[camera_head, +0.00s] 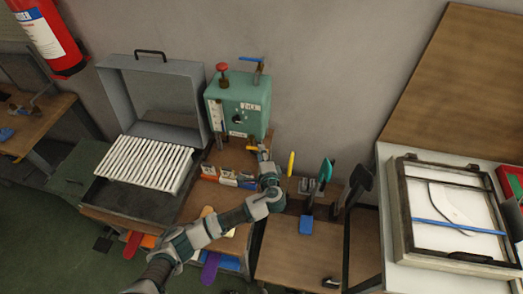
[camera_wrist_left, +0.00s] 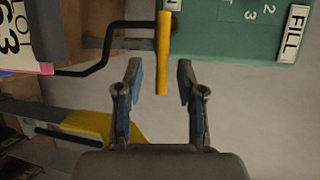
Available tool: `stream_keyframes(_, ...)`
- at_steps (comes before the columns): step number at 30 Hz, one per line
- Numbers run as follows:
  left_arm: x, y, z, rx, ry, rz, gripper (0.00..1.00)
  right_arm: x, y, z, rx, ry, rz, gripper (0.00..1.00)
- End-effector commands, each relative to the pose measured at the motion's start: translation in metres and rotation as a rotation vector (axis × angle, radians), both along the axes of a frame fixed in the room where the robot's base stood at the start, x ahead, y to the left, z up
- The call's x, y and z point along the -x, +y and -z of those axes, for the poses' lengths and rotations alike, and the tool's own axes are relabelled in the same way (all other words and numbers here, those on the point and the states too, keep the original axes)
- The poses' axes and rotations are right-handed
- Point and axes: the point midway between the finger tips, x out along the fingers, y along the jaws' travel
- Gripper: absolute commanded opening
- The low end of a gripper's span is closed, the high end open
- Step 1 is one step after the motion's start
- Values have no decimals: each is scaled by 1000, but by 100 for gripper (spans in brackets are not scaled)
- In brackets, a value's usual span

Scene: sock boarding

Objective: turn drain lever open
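The green steam box (camera_head: 238,103) stands against the wall at the back of the bench, with a blue lever (camera_head: 251,59) and a red knob (camera_head: 222,67) on top. A yellow lever (camera_wrist_left: 163,55), which looks like the drain lever, hangs beside the green box (camera_wrist_left: 235,30) in the left wrist view. Its yellow also shows in the head view (camera_head: 251,149), partly hidden by my gripper. My left gripper (camera_wrist_left: 159,75) is open, with its fingertips apart on either side of the lever's free end. I cannot tell whether either finger touches it. My right gripper is not in view.
A grey open-lidded case (camera_head: 158,95) with white slats (camera_head: 150,165) stands left of the green box. A labelled block (camera_wrist_left: 25,38) and a black bent rod lie close left of my fingers. Upright tools (camera_head: 322,175) stand right of my arm; a framed tray (camera_head: 455,235) sits further right.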

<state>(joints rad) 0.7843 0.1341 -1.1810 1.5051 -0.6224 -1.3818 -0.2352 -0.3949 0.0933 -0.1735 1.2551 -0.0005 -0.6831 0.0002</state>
Motion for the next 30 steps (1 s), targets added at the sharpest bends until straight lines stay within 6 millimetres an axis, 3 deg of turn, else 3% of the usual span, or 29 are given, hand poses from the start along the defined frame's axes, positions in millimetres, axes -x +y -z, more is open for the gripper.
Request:
stream_keyframes(6, -20, 0, 4, -2, -1, 2, 38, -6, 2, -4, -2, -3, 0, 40)
stream_keyframes(15, -23, 1, 4, -2, 0, 2, 38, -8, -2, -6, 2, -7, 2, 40)
stream_keyframes(20, -23, 3, 4, -1, 0, 2, 1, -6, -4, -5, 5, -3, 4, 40)
stream_keyframes(30, -23, 6, 5, 2, 3, -5, 0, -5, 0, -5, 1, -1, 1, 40)
